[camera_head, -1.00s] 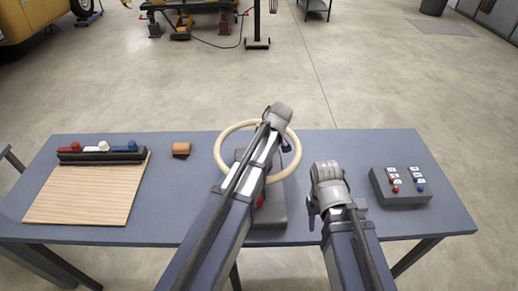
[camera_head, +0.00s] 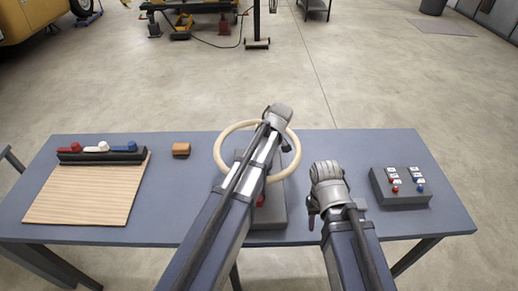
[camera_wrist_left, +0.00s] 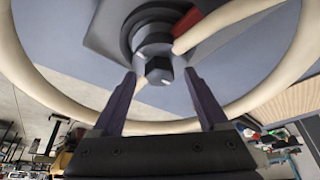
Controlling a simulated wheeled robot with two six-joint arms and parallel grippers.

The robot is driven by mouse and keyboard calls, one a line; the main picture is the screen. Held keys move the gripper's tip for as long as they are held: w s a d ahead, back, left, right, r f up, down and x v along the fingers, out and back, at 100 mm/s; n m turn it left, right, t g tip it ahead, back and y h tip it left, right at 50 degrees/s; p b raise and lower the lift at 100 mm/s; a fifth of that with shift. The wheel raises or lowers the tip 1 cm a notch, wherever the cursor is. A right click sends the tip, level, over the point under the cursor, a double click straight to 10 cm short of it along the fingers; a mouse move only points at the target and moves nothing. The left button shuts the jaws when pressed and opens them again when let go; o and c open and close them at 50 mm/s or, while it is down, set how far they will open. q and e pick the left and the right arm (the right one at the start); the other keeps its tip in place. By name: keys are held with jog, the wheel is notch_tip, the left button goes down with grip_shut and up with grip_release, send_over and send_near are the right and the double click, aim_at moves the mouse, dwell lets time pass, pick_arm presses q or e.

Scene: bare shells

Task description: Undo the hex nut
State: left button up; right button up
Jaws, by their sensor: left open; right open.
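The hex nut (camera_wrist_left: 158,68) shows in the left wrist view as a dark six-sided piece at the centre of a cream handwheel (camera_wrist_left: 285,85). My left gripper (camera_wrist_left: 160,77) is open, one finger on each side of the nut; I cannot tell whether either touches it. In the head view my left arm crosses the handwheel (camera_head: 220,150) and hides the nut and the left fingertips. My right gripper (camera_head: 312,213) is open and empty, to the right of the wheel's grey base (camera_head: 274,215) over the table.
A dark control box (camera_head: 402,190) with red and blue buttons stands right. A red part (camera_wrist_left: 187,20) shows by the wheel hub.

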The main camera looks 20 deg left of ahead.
pick_arm(q)
jog(key=p+v, duration=0.6)
jog(key=v, duration=0.1)
jog(key=shift+d+r+p, duration=0.15)
jog(key=shift+r+p, duration=0.15)
jog(key=shift+p, duration=0.1)
jog(key=shift+s, duration=0.1)
jog(key=shift+s, duration=0.1)
jog(key=s+a+f+m+g+h, duration=0.15)
jog(key=s+m+h, duration=0.25)
jog(key=s+m, duration=1.05)
jog(key=s+d+f+m+b, duration=0.1)
jog(key=s+d+f+b, duration=0.1)
jog(key=s+d, duration=0.2)
jog(key=s+d+f+y+b, duration=0.1)
jog(key=s+d+f+b, duration=0.1)
jog(key=d, duration=0.5)
jog(key=shift+s+d+f+m+g+b, duration=0.2)
jog(key=shift+s+f+m+g+b, duration=0.2)
jog(key=shift+s, duration=0.45)
jog(key=shift+a, duration=0.1)
